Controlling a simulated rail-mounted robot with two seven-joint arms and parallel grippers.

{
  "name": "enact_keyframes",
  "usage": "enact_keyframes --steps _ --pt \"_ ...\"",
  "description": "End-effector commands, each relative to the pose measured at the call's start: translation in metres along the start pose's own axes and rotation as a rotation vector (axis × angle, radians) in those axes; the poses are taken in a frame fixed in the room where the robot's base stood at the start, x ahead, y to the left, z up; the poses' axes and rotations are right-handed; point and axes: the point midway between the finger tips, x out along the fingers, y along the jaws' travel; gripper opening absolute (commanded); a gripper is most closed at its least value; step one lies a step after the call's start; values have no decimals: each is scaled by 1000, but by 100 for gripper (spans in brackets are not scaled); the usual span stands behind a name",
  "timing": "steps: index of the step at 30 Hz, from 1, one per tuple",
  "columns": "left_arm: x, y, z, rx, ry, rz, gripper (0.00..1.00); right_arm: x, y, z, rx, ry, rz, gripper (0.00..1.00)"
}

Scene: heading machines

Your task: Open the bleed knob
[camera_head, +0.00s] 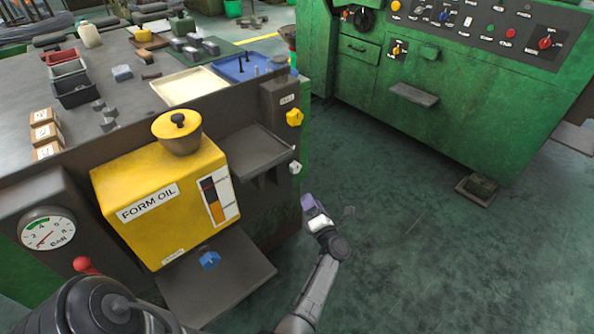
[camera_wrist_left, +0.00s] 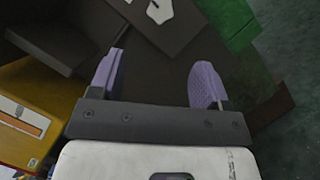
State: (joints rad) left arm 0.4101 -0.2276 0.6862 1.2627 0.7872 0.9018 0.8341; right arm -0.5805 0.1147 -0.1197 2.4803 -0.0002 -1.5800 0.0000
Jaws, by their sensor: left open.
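My left gripper (camera_head: 312,205) is open and empty, with purple fingertips, over the floor right of the dark side panel. In the left wrist view its two fingers (camera_wrist_left: 157,78) stand wide apart. A white knob (camera_head: 295,167) sits on the panel's right edge, above and left of the gripper and apart from it; the wrist view shows a white knob (camera_wrist_left: 160,11) beyond the fingers. A yellow knob (camera_head: 294,117) is above it, and a blue knob (camera_head: 209,260) is below the yellow oil tank. I cannot read which is the bleed knob. My right gripper is not in view.
The yellow FORM OIL tank (camera_head: 130,236) and a dark shelf (camera_head: 257,150) stand left of the gripper. A green machine (camera_head: 450,125) stands behind. The floor (camera_head: 400,240) at right is clear.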

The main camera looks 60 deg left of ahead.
Motion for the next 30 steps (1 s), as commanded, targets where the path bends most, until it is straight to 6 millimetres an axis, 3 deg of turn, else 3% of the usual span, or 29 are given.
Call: enact_keyframes --steps 5,21,30 --pt "17 -1 0 -19 -2 2 70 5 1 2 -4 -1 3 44" --pt "111 -1 0 -16 -3 1 70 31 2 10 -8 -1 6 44" --pt "134 -1 1 -16 -4 -2 70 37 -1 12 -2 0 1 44"
